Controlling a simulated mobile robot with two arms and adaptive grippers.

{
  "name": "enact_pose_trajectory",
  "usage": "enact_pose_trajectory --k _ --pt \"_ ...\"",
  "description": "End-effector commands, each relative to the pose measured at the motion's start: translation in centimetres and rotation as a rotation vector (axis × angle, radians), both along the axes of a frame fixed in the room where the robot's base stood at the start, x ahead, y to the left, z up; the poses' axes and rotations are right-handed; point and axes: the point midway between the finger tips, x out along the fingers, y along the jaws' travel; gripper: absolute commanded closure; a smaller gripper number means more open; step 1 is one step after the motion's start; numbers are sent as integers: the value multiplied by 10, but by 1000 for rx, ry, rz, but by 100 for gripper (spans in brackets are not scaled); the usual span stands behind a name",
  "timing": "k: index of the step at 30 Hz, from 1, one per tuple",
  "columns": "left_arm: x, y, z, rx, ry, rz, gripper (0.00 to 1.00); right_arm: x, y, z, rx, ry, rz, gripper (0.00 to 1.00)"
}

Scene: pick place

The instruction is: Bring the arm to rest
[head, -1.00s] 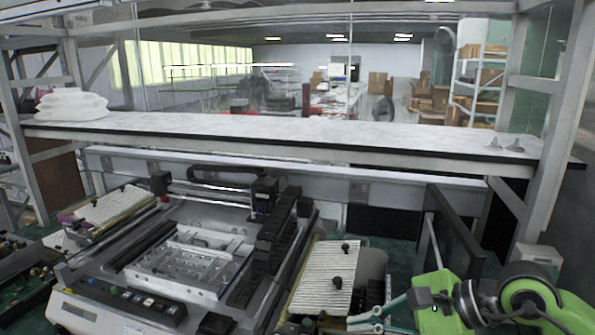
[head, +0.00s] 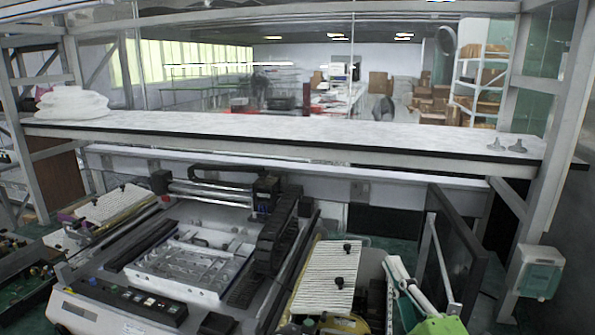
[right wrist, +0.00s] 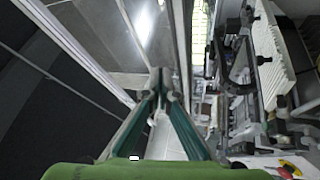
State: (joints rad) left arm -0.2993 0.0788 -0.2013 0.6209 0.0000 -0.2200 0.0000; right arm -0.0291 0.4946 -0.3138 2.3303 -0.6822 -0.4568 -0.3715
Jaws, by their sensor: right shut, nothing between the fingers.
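My right gripper (head: 392,268) is at the bottom right of the head view, its fingers pointing up and slightly left. Its green body is cut off by the lower edge. In the right wrist view the two long fingers meet at their tips (right wrist: 160,88). The gripper is shut and empty. It is right of the ribbed plate (head: 326,278) with black knobs and left of a dark upright panel (head: 462,245). My left gripper is not in view.
A machine with a metal fixture bed (head: 190,262) fills the left and middle. A long white shelf (head: 300,134) runs across behind it, with a white stack (head: 72,104) at its left end. A white box (head: 537,271) is on the right post. Open space around the gripper is narrow.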

Motion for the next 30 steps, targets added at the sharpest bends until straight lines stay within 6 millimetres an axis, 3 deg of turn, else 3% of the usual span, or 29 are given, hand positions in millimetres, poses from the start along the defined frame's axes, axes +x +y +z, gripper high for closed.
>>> enact_pose_trajectory --k 1,5,9,12,18,23,30 --pt "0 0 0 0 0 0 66 -1 -18 -35 131 132 -54 100" --pt "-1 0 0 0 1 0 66 -21 -53 -126 420 449 -201 100" --pt "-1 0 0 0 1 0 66 -71 -68 -220 672 767 -358 100" --pt "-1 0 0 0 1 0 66 -117 -66 -272 810 968 -463 100" --pt "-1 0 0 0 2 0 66 -205 -50 -335 997 1280 -634 100" --pt "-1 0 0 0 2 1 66 -271 -32 -361 1096 1489 -752 100" --pt "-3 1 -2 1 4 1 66 -256 -31 -434 1079 1511 -770 100"
